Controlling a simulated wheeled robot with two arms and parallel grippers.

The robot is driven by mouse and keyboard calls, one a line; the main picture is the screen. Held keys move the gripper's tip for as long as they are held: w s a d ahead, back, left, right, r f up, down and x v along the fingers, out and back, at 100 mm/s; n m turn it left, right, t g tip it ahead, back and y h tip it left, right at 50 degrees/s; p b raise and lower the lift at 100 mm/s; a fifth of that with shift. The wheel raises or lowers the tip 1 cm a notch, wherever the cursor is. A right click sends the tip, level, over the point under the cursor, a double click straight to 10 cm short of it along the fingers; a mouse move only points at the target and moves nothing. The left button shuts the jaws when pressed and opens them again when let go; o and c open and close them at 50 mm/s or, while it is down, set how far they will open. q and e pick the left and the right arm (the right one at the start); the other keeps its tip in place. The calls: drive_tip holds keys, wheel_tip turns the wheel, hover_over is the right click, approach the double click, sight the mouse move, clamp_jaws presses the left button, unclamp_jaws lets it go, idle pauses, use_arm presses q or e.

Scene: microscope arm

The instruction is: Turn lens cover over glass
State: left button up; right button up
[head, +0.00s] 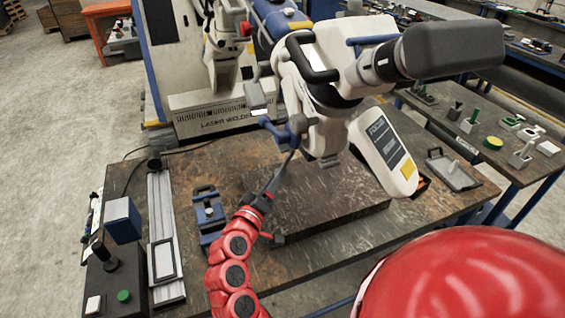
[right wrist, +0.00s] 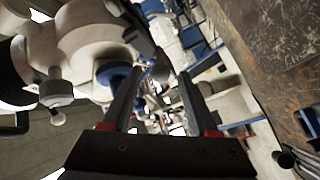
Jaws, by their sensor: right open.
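A microscope (head: 330,55) with a white body, a black handle and a large dark grey head stands over the workbench. Low on its left side is a blue lever-like part (head: 290,130), which may be the lens cover; I cannot tell for sure. The glass under it is not clearly visible. My right gripper (head: 281,166) points up at this blue part from below. In the right wrist view the two fingers of my right gripper (right wrist: 160,74) are apart with nothing held. A blue round part (right wrist: 113,74) shows beside the left finger; whether they touch is unclear. My left gripper is not in view.
The brown workbench (head: 240,165) carries a dark slab (head: 330,205) under the microscope. A blue clamp (head: 209,215), a rail fixture (head: 162,225) and a control box (head: 118,280) stand at the left. A white panel (head: 384,150) hangs at the right of the microscope.

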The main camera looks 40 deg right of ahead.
drive_tip(key=p+x, duration=0.1)
drive_tip(key=x, duration=0.4)
drive_tip(key=shift+w+d, duration=0.15)
drive_tip(key=shift+d, duration=0.05)
clamp_jaws()
idle(1.2)
